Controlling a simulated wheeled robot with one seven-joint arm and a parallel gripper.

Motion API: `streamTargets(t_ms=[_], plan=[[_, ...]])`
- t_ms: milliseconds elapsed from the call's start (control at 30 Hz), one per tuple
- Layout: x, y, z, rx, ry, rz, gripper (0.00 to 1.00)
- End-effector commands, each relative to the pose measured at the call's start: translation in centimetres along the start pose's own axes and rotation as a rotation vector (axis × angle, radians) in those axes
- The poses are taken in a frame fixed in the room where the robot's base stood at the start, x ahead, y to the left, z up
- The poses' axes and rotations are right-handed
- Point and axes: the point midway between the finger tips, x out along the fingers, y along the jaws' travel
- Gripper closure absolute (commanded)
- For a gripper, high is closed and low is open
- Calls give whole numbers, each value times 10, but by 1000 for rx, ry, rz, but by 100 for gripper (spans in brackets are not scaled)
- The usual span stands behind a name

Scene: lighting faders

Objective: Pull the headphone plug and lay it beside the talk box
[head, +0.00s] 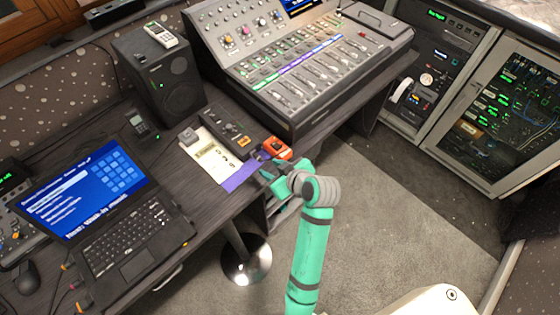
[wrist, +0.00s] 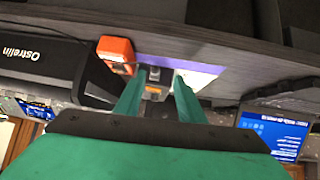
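My gripper (head: 266,168) is at the front edge of the desk, low beside the orange box (head: 277,148). In the wrist view its two green fingers (wrist: 159,82) stand apart. A small dark grey piece with an orange mark (wrist: 153,90) shows between them; I cannot tell whether they touch it. The orange box also shows in the wrist view (wrist: 115,52), just left of the fingers. A black control box with an orange button (head: 232,136) lies behind the gripper. I cannot tell for sure which box is the talk box. The headphone plug is not clearly visible.
A purple strip (head: 240,176) and a white sheet (head: 212,158) lie left of the gripper. The large fader console (head: 300,75) stands behind, a speaker (head: 165,75) at back left. An open laptop (head: 115,215) fills the front left. A round metal foot (head: 245,260) is on the floor below.

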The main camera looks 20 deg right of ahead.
Motion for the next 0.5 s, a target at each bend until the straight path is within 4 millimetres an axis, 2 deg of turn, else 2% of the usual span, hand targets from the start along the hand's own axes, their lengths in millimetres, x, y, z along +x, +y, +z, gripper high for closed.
streamTargets(t_ms=[100, 267, 500], plan=[[-7, 10, -13, 1, -12, -48, 64], [-12, 13, -18, 0, -24, -83, 64], [4, 10, -19, -2, -26, -91, 64]])
